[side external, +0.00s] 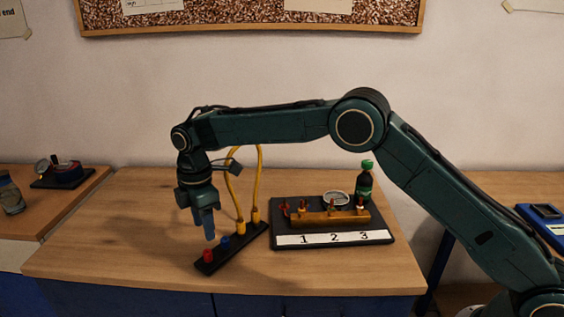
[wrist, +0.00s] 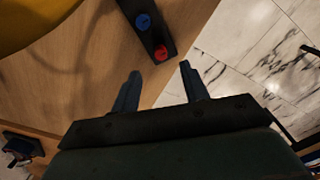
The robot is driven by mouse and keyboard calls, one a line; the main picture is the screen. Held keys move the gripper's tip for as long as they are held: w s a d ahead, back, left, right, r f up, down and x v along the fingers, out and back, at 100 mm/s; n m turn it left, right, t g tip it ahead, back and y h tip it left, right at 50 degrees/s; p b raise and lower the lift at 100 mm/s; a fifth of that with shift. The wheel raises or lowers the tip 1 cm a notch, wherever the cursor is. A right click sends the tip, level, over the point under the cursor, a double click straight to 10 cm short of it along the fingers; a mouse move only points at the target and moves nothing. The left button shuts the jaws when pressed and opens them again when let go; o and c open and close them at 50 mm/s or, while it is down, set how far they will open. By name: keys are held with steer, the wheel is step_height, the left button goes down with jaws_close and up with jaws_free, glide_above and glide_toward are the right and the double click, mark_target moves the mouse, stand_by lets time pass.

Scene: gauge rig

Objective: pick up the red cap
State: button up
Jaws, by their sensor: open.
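The red cap (side external: 208,255) sits at the near end of a narrow black strip (side external: 222,259) on the wooden table. A blue cap (side external: 225,242) sits beside it on the same strip. In the wrist view the red cap (wrist: 161,53) is at the strip's end, ahead of the fingers, with the blue cap (wrist: 143,21) beyond it. My gripper (side external: 206,238) points down above the strip, near the red cap. In the wrist view my gripper (wrist: 160,68) shows two fingers apart with nothing between them. The red cap is not between the fingers.
Yellow hoses (side external: 234,190) rise from the strip's far end, behind my gripper. To the right stands a black board (side external: 384,224) with a brass manifold (side external: 330,218), a gauge and a green-capped bottle (side external: 363,184). The table edge is close to the red cap. The table left of the strip is clear.

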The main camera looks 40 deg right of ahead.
mark_target(208, 251)
steer(key=shift+f, duration=1.1)
steer(key=shift+f, duration=0.1)
steer(key=shift+a+f, duration=0.1)
steer(key=shift+f, duration=2.4)
jaws_close()
